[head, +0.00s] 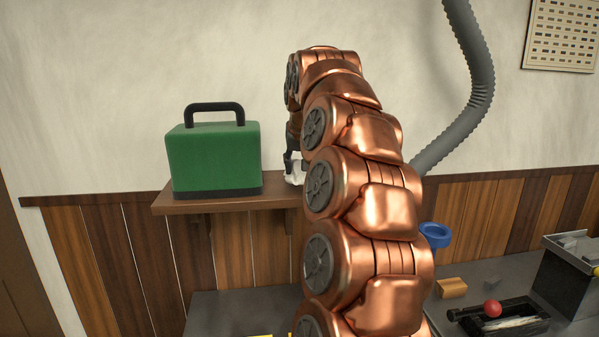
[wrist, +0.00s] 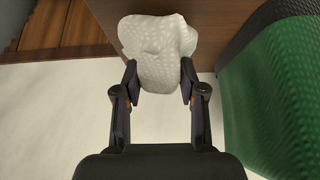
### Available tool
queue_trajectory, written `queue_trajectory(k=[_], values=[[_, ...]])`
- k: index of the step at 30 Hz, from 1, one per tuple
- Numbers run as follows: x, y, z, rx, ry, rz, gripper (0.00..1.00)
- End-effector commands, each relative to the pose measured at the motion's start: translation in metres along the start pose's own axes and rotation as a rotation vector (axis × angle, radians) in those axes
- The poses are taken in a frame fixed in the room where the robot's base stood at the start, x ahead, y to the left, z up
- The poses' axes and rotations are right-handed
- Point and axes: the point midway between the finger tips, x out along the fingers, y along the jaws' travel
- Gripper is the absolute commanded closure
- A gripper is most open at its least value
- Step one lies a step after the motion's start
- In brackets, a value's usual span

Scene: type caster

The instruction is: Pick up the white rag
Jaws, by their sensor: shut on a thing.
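The white rag (wrist: 158,48) is a crumpled, textured cloth at the top middle of the wrist view. My gripper (wrist: 160,82) is shut on it, with one finger on each side and cloth between the fingertips. In the head view a small part of the rag (head: 294,178) shows at the right part of the wall shelf (head: 222,203). I cannot tell whether the rag touches the shelf.
A green case (head: 214,157) with a black handle stands on the shelf, left of my arm. It is close beside the gripper in the wrist view (wrist: 275,90). A lower dark worktop holds a blue funnel-like object (head: 435,235), a red ball (head: 492,309) and a black tray (head: 520,326).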

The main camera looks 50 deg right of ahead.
Motion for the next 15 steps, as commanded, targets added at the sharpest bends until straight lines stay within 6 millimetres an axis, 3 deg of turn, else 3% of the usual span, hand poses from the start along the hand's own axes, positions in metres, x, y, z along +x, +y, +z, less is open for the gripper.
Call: queue_trajectory(k=[11, 15], values=[[-0.014, -0.001, -0.009, 0.0, 0.003, -0.001, 0.95], [-0.019, -0.002, 0.001, -0.001, 0.0, -0.001, 0.95]])
